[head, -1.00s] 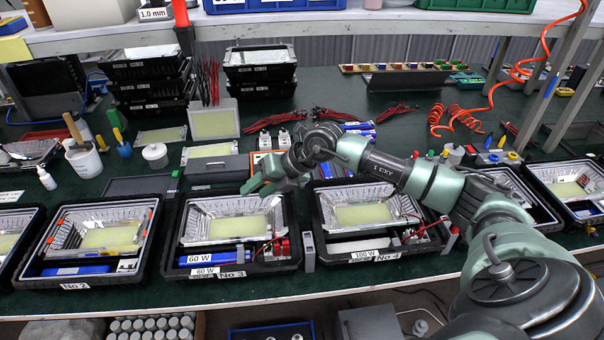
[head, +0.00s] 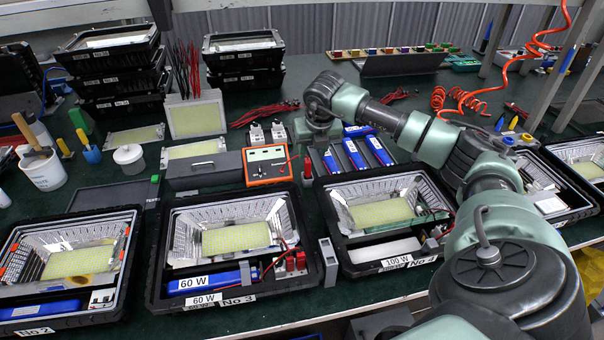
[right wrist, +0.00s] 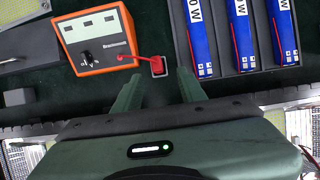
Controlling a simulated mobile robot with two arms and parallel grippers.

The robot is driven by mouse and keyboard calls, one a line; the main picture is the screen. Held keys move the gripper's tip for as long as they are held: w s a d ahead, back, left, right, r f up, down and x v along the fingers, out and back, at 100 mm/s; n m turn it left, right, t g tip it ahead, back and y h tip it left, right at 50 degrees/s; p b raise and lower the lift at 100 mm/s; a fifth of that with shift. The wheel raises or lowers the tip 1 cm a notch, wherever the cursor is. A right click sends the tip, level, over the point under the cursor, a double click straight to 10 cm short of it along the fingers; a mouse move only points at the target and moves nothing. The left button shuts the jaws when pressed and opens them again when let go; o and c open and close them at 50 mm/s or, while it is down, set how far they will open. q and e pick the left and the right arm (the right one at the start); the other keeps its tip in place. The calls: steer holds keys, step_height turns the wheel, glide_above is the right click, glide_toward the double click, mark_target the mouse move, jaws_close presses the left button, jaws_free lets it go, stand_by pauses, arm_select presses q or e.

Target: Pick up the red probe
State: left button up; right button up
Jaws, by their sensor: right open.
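The red probe (head: 308,167) stands in a small holder just right of an orange meter (head: 268,164) in the head view. In the right wrist view the red probe (right wrist: 157,66) sits in its light-rimmed holder, and a red lead runs from it to the orange meter (right wrist: 97,42). My right gripper (head: 314,146) is above and behind the probe. In the right wrist view its two fingers (right wrist: 158,85) are apart, with the probe ahead between their tips; nothing is held. My left gripper is not in view.
Blue driver packs (head: 368,151) lie in a grey tray just right of the probe. Black floodlight housings (head: 310,238) line the front edge of the green table. Black housings (head: 243,82) are stacked at the back, beside red and black wires.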

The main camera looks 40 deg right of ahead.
mark_target(308, 161)
steer(key=shift+w+f, duration=0.5)
steer(key=shift+f, duration=0.35)
steer(key=shift+w+d+f+p, duration=0.15)
steer(key=shift+d+f+p, duration=0.1)
steer(key=shift+f+p, duration=0.35)
steer(key=x, duration=0.4)
steer(key=shift+w+f, duration=0.25)
steer(key=shift+f, duration=0.05)
steer(key=shift+c, duration=0.3)
jaws_close()
